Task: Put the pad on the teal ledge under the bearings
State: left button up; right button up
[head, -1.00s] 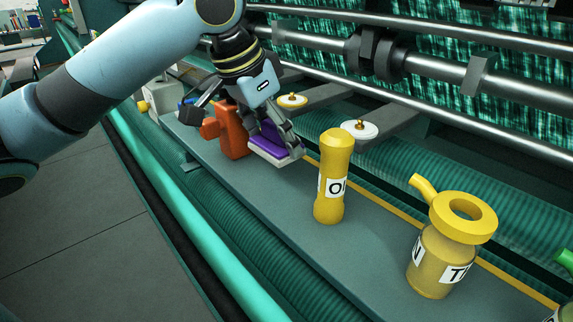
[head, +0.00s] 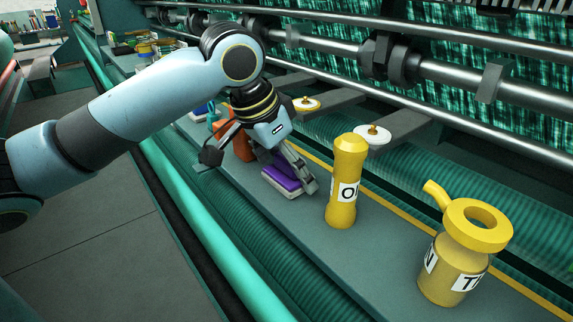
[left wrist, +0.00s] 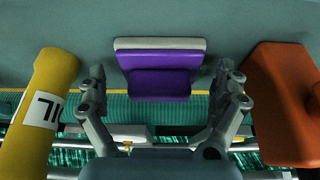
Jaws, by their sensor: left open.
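The pad (head: 284,178) is a purple block with a pale grey base. It appears to rest on the flat teal ledge (head: 300,240), between the yellow bottle and the orange one. My left gripper (head: 262,168) is over it, open. In the left wrist view the pad (left wrist: 160,70) lies between the spread fingers of my left gripper (left wrist: 165,85), with a gap on both sides. The black bearings (head: 395,62) sit on the steel shaft above and behind the ledge. My right gripper is out of view.
A yellow bottle (head: 345,185) stands close right of the pad. An orange bottle (head: 242,147) is close on the other side, partly hidden by my gripper. A yellow ringed can (head: 455,255) stands farther right.

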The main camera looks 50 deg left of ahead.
pick_arm(q)
jog(key=p+v, duration=0.2)
jog(key=v, duration=1)
jog(key=shift+w, duration=0.1)
dwell(0.4)
